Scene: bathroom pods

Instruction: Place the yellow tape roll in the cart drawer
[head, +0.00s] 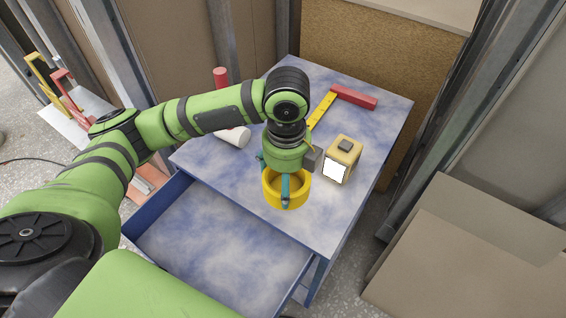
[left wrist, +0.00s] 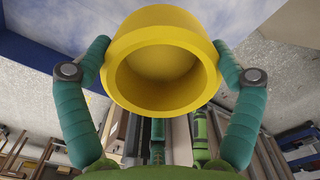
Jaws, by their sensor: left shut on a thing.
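The yellow tape roll (head: 271,192) is held by my left gripper (head: 285,190) near the front edge of the blue cart top. In the left wrist view, the tape roll (left wrist: 160,62) sits between both teal fingers of the left gripper (left wrist: 160,70), which touch its sides. Whether it is clear of the cart top or touching it is hard to tell. The cart drawer (head: 225,250) is pulled open below and to the left of the roll. Its visible floor is empty; my arm hides its near left part. My right gripper is not in view.
Cardboard sheets (head: 465,255) lean at the right. Metal studs (head: 222,45) stand behind.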

